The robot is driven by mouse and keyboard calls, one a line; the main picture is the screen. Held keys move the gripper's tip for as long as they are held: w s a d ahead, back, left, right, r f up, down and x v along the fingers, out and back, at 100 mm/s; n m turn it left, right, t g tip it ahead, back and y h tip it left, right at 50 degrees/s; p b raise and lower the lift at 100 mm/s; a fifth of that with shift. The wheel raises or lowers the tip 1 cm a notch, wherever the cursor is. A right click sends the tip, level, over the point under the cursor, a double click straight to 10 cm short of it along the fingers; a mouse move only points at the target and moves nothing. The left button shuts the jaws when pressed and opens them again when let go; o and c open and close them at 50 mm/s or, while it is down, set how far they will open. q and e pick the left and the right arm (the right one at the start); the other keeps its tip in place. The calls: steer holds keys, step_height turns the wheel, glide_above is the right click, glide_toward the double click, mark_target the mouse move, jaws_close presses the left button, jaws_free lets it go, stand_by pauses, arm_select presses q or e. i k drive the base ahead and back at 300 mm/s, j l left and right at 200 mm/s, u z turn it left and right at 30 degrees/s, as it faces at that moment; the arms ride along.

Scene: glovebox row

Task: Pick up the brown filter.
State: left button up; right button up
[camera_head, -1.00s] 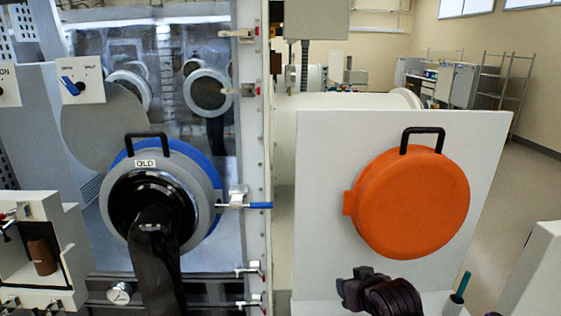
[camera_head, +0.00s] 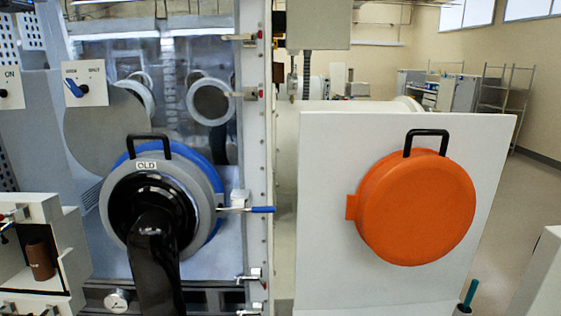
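A small brown cylinder, the brown filter (camera_head: 40,260), stands inside an open-fronted white box (camera_head: 72,245) at the lower left of the head view. It leans slightly. Neither of my grippers shows in the head view now, so their distance from the filter cannot be seen.
Right of the box is a glovebox port with a grey ring labelled OLD (camera_head: 120,185) and a black sleeve (camera_head: 155,265) hanging from it. A blue-handled latch (camera_head: 258,209) sticks out beside it. An orange round cover (camera_head: 415,207) sits on a white panel (camera_head: 325,150) at right.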

mark_target(37, 251)
steer(key=k+j+u, duration=0.15)
steer(key=j+u, duration=0.3)
steer(key=j, duration=0.9)
steer(key=i+j+u, duration=0.1)
steer(key=j+u, duration=0.3)
steer(key=j, duration=0.9)
